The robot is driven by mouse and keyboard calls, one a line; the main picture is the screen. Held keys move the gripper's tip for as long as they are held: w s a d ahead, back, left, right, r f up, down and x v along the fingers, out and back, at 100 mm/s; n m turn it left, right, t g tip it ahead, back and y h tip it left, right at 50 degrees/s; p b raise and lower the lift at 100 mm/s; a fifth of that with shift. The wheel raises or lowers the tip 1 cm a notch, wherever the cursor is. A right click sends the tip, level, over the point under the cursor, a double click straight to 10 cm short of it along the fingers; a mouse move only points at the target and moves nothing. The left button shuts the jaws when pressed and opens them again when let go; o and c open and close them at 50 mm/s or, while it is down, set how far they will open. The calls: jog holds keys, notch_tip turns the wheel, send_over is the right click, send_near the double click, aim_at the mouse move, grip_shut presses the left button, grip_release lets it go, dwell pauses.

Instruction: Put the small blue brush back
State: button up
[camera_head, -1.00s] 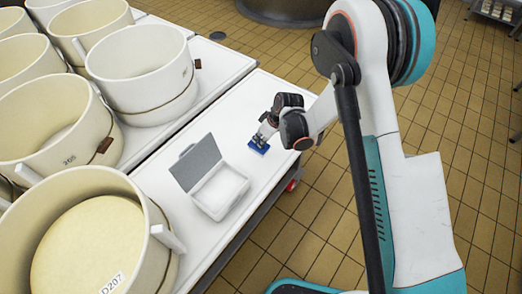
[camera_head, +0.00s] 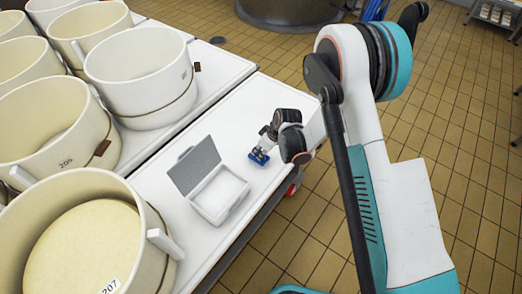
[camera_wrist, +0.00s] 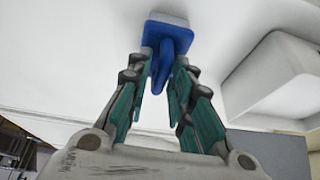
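The small blue brush (camera_head: 259,157) is at the end of my gripper (camera_head: 266,148), over the right side of the white tabletop in the head view. In the wrist view, the brush (camera_wrist: 170,37) shows a blue plate with a whitish strip at its far edge. Its blue handle stands between the two fingers of my gripper (camera_wrist: 163,78), which are closed in on it from both sides. I cannot tell how far the brush is above the tabletop. An open white box (camera_head: 219,207) with a raised grey lid (camera_head: 195,166) sits to the left of the brush.
Several large cream vats (camera_head: 140,75) stand on the left. The white table (camera_head: 262,98) is clear behind the box. Its right edge runs below my arm, with tiled floor (camera_head: 450,150) beyond. A small dark disc (camera_head: 217,41) lies at the back.

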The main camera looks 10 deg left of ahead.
dwell(0.3)
jog(key=p+v, duration=0.4)
jog(key=v, duration=0.8)
jog(key=shift+r, duration=0.2)
